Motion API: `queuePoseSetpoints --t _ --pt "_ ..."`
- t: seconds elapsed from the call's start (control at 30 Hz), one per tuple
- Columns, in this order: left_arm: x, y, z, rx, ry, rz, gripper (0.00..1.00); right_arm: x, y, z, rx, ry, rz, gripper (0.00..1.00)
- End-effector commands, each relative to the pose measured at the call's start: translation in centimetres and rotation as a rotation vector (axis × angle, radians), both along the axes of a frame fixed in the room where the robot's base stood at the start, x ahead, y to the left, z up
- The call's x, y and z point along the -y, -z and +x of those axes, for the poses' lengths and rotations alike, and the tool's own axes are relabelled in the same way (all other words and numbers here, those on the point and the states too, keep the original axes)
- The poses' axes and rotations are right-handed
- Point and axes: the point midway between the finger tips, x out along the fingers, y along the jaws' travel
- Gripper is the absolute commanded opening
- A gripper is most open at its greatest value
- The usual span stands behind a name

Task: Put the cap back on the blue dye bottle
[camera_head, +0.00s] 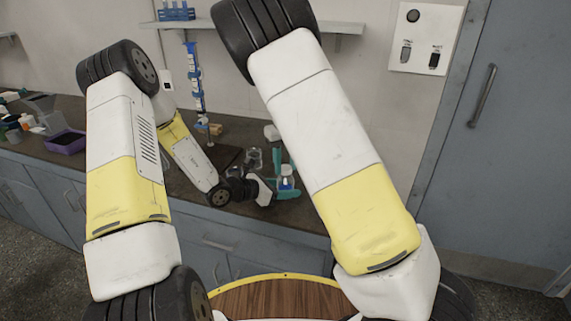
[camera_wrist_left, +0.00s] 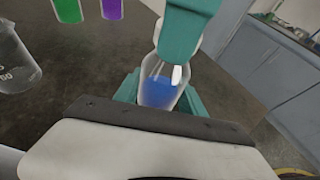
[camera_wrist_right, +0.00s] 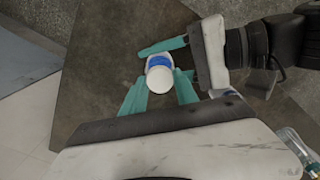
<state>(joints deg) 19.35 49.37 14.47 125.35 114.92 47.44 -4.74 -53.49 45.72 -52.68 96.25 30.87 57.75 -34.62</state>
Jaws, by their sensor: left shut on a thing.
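The blue dye bottle (camera_head: 286,184) stands upright near the counter's front edge. The left wrist view shows its clear body with blue liquid (camera_wrist_left: 158,92). My left gripper (camera_head: 272,190) is shut on the bottle's body from the side. The white cap (camera_wrist_right: 159,79) shows as a round disc over the bottle in the right wrist view; I cannot tell whether it is fully seated. My right gripper (camera_wrist_right: 160,80) comes from above, its teal fingers apart on either side of the cap, with a slight gap. In the left wrist view a right finger (camera_wrist_left: 180,40) hides the bottle's top.
Green (camera_wrist_left: 68,11) and purple (camera_wrist_left: 112,8) dye bottles and a glass beaker (camera_wrist_left: 14,60) stand on the counter nearby. A purple tray (camera_head: 66,142) lies further left. A wall shelf (camera_head: 240,27) is above. The counter edge is close to the bottle.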

Motion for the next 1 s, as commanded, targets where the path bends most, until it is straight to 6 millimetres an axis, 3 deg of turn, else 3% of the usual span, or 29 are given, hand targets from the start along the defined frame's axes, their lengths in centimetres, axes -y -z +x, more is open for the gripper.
queuePoseSetpoints --t 0.2,0.5,0.63,0.67,0.73,0.77,1.0 --pt "0.01 -0.01 0.01 0.000 0.000 0.000 0.00 -0.01 -0.02 0.00 0.000 0.035 0.000 0.00" --pt "0.03 -0.01 -0.01 0.000 0.000 0.000 0.00 -0.05 -0.02 0.04 0.001 0.464 0.002 0.00" --pt "0.03 -0.02 -0.01 0.000 0.001 0.000 0.00 -0.06 -0.03 0.05 0.001 0.454 0.002 0.00" --pt "0.04 -0.01 -0.01 0.000 0.001 0.000 0.00 -0.06 -0.03 0.05 0.001 0.454 0.002 0.38" --pt "0.04 -0.01 -0.01 0.000 0.001 0.000 0.00 -0.06 -0.03 0.05 0.001 0.453 0.002 0.52" --pt "0.04 -0.01 -0.01 0.000 0.001 0.000 0.00 -0.05 -0.03 0.04 0.002 0.453 0.001 0.56" --pt "0.03 -0.01 -0.01 0.001 0.000 -0.001 0.00 -0.04 -0.02 0.03 0.001 0.452 0.000 0.56"
